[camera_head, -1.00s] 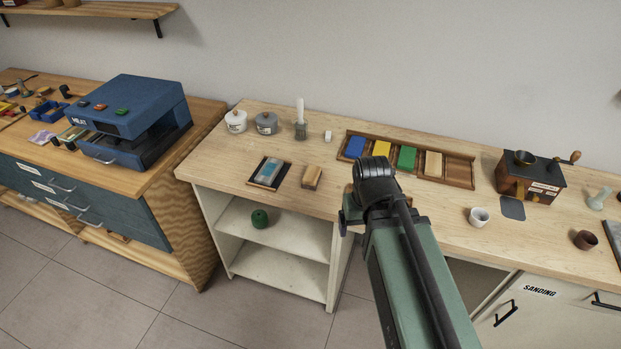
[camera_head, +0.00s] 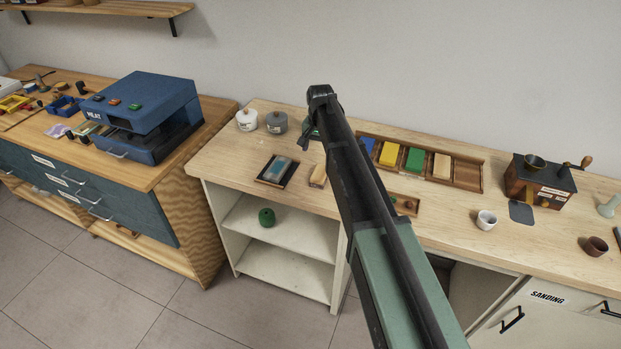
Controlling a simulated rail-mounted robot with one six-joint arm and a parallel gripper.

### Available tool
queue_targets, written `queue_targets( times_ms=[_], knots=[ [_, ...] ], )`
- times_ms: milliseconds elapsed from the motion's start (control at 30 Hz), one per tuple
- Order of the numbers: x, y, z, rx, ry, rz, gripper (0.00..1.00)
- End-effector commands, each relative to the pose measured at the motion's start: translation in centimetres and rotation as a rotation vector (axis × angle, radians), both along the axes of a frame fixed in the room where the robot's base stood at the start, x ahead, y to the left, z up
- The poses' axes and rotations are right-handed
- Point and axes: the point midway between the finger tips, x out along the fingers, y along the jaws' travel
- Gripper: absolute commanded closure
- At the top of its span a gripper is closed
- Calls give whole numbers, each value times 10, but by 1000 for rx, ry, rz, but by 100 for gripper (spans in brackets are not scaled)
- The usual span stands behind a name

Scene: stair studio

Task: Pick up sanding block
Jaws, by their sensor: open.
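A small tan wooden block (camera_head: 318,176), which looks like the sanding block, lies on the pale wooden workbench just left of my arm. My arm covers its right side. The end of my arm is raised above the bench, behind the block in the picture. Only a small dark green part of my gripper (camera_head: 312,130) shows left of the arm link, above the bench and apart from the block. Its fingers are mostly hidden behind the arm, and nothing is seen held.
A dark tray with a grey-blue pad (camera_head: 278,170) lies left of the block. A wooden rack (camera_head: 467,174) with coloured blocks, a white cup (camera_head: 486,219) and a grinder (camera_head: 538,182) are to the right. The bench's front left is clear.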

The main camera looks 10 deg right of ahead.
Motion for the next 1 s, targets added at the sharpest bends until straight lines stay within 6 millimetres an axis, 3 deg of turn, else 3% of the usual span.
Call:
queue_targets(
  times_ms=[133, 333, 567, 800, 1000],
  knots=[
    [-1, 0, -17, 0, 0, 2, 17],
    [-2, 0, -58, 0, 0, 3, 17],
    [-2, 0, -63, 0, 0, 4, 17],
    [-3, -1, -109, 0, 0, 4, 17],
    [-3, -1, -108, 0, 0, 5, 17]
  ],
)
